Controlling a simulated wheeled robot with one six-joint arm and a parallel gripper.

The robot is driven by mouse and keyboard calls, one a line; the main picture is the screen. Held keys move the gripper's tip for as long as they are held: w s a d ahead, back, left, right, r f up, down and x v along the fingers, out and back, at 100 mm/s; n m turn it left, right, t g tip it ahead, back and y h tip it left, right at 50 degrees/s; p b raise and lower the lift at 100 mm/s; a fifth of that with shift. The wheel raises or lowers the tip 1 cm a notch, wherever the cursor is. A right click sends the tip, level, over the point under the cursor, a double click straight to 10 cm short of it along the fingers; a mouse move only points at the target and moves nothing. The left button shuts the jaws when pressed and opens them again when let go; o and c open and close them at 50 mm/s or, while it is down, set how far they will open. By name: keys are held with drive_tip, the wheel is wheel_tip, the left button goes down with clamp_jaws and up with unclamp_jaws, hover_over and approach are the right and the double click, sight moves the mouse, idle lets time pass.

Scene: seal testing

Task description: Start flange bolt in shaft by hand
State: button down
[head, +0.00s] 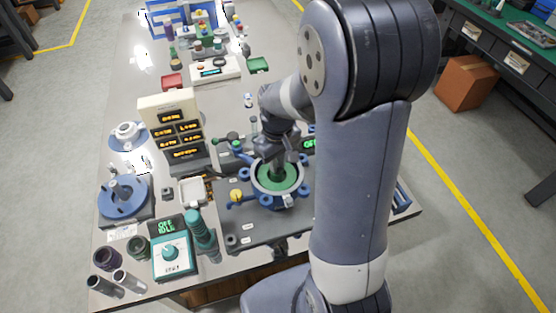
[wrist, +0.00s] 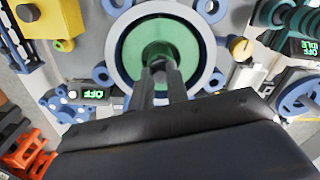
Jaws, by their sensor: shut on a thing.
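A round housing (head: 259,186) with a pale ring, blue lugs and a green inside stands on a grey plate. In the wrist view its pale ring (wrist: 209,45) surrounds the green face (wrist: 133,47). My gripper (head: 277,172) points down over the middle of the green face. In the wrist view its fingers (wrist: 160,68) are close together at a darker round centre. They are shut on a small part, taken to be the flange bolt, which they mostly hide. Whether it touches or enters the shaft cannot be told. The shaft itself is not clearly visible.
A yellow knob (head: 236,196) sits left of the housing. A teal control box (head: 173,258), a blue flanged disc (head: 123,197) and a panel of amber displays (head: 172,118) stand further left. Thin posts with knobs rise behind the housing. My arm hides the table's right side.

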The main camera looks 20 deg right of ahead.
drive_tip(key=shift+s+f, duration=0.1)
drive_tip(key=shift+f, duration=0.1)
drive_tip(key=shift+m, duration=1.1)
drive_tip(key=c, duration=1.8)
unclamp_jaws()
drive_tip(key=o, duration=0.5)
drive_tip(key=shift+r, duration=0.1)
wheel_tip(320, 180, up, 9)
drive_tip(key=p, duration=0.7)
